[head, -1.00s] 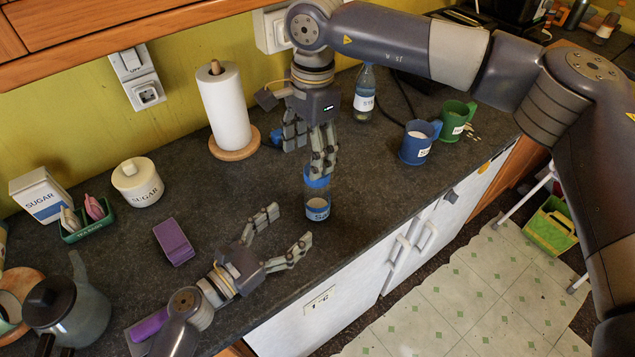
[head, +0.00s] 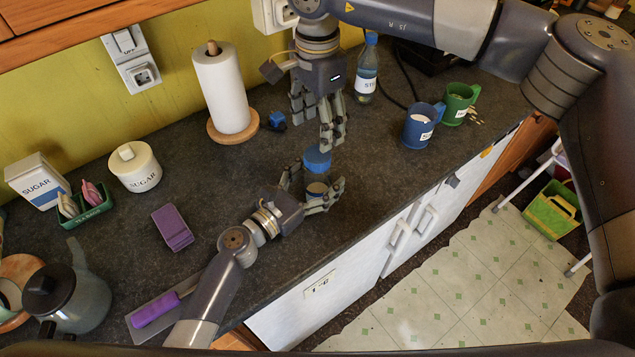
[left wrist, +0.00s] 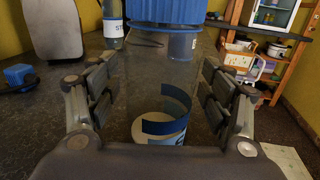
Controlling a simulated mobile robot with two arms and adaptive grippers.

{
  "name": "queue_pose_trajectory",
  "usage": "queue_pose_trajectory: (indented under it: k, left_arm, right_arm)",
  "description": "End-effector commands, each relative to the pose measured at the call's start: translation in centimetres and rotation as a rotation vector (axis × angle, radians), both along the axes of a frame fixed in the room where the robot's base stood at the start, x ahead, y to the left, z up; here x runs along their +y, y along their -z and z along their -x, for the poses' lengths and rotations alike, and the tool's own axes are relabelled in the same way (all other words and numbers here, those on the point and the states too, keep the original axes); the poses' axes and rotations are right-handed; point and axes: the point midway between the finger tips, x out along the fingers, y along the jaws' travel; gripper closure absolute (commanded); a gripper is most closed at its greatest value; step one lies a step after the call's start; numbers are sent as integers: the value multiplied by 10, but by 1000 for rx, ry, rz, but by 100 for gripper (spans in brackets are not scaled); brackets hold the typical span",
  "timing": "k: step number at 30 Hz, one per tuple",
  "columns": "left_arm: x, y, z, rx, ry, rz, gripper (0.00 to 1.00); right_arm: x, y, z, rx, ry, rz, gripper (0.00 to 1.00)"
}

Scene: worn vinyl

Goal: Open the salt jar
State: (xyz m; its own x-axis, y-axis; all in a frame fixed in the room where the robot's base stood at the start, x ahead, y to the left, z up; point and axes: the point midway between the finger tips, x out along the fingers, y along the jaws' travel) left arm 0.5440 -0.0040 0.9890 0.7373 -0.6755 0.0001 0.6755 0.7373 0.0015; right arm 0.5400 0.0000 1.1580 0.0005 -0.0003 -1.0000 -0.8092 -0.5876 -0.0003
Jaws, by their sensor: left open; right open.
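The salt jar (head: 316,187) is a clear jar with a blue lid (head: 317,158), standing upright on the dark counter near its front edge. Pale contents and part of a label show low in the jar (left wrist: 160,85) in the left wrist view, with the lid (left wrist: 167,12) on top. My left gripper (head: 315,183) is open, with its fingers on either side of the jar body; in the left wrist view a gap shows beside the fingers. My right gripper (head: 318,133) points down just above and behind the lid, open and empty.
A paper towel roll (head: 222,95) and a small blue object (head: 277,120) stand behind. A bottle (head: 367,72), a blue mug (head: 418,130) and a green mug (head: 456,107) are to the right. A purple box (head: 172,228), a sugar jar (head: 137,170) and a kettle (head: 78,298) are left.

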Motion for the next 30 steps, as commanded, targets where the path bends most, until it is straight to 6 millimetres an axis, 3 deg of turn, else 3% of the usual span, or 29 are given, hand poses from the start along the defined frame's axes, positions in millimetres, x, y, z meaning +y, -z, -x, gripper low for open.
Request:
queue_pose_trajectory:
  k: [7, 17, 23, 30]
  left_arm:
    - [-1, 0, -1, -1, 0, -1, 27]
    - [0, 0, -1, -1, 0, -1, 100]
    - [0, -1, -1, -1, 0, 0, 100]
    - [0, -1, -1, -2, 0, 1, 100]
  right_arm:
    - [0, 0, 0, 0, 0, 0, 39]
    - [0, 0, 0, 0, 0, 0, 39]
    - [0, 0, 0, 0, 73, 0, 39]
    - [0, 0, 0, -1, 403, -1, 39]
